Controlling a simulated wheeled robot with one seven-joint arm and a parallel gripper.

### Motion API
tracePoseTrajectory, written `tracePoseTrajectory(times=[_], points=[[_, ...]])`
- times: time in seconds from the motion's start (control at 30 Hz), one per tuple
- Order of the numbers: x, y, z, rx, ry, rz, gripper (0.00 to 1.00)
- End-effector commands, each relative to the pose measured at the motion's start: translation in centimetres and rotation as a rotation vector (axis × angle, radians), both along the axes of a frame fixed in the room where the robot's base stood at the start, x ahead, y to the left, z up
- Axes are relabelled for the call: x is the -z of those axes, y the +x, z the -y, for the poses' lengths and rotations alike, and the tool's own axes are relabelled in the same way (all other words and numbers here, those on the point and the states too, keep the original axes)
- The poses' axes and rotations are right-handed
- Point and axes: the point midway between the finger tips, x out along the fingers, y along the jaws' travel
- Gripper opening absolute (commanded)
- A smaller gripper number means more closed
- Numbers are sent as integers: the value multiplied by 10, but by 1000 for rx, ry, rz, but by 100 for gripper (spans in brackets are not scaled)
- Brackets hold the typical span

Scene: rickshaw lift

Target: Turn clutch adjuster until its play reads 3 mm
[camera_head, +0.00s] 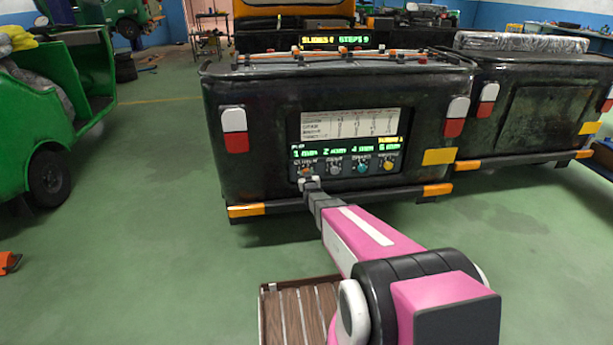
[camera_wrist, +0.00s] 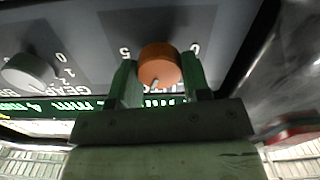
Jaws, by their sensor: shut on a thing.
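The clutch adjuster is a round orange knob (camera_wrist: 159,64) with a pale pointer mark, at the top centre of the wrist view. My gripper (camera_wrist: 159,76) has its green fingers shut on the knob's two sides. In the head view my gripper (camera_head: 309,183) is at the leftmost knob of a panel (camera_head: 349,143) on the dark vehicle rear, partly covering that knob. The panel's green readout (camera_head: 306,153) above it appears to show 1 mm, small and blurred. A printed chart (camera_head: 350,123) above is too small to read.
A grey knob (camera_wrist: 28,72) sits beside the orange one. A teal knob (camera_head: 362,168) and a yellow knob (camera_head: 387,166) are further right. An orange-and-black bumper (camera_head: 247,210) runs below the panel. Green floor (camera_head: 130,265) is clear at left; a green vehicle (camera_head: 45,120) stands far left.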

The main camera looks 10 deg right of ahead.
Motion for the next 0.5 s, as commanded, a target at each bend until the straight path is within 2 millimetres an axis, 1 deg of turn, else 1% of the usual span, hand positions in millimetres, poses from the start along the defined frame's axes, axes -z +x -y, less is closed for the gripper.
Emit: tracePoseTrajectory(times=[0.5], points=[[1,-1,1,0,491,-2,20]])
